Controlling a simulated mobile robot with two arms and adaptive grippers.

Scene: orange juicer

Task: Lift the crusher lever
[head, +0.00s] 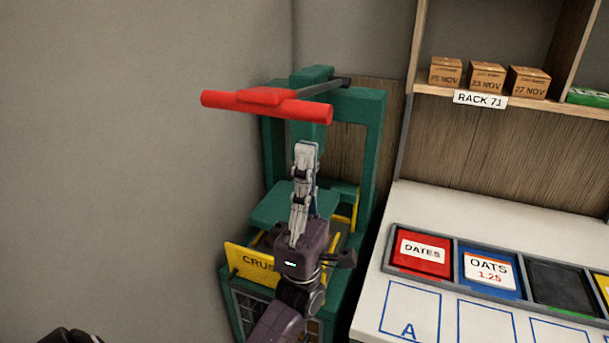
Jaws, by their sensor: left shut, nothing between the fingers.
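The crusher (374,150) is a green frame machine standing against the grey wall, with a yellow front plate (250,262) partly reading "CRUS". Its lever has a red crossbar handle (225,100) on a dark rod (322,87) at the top of the frame. The handle is raised high and sticks out toward me. My left gripper (306,148) points up in front of the crusher, just below the handle's right part in the picture. It is shut and empty, with a visible gap to the handle. It hides part of the green press plate (283,207).
A white counter (440,213) stands right of the crusher, holding a tray with red DATES (422,252), blue OATS (488,271) and dark compartments. A shelf above, labelled RACK 71 (480,99), carries small dated boxes (486,78). The wall is close on the left.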

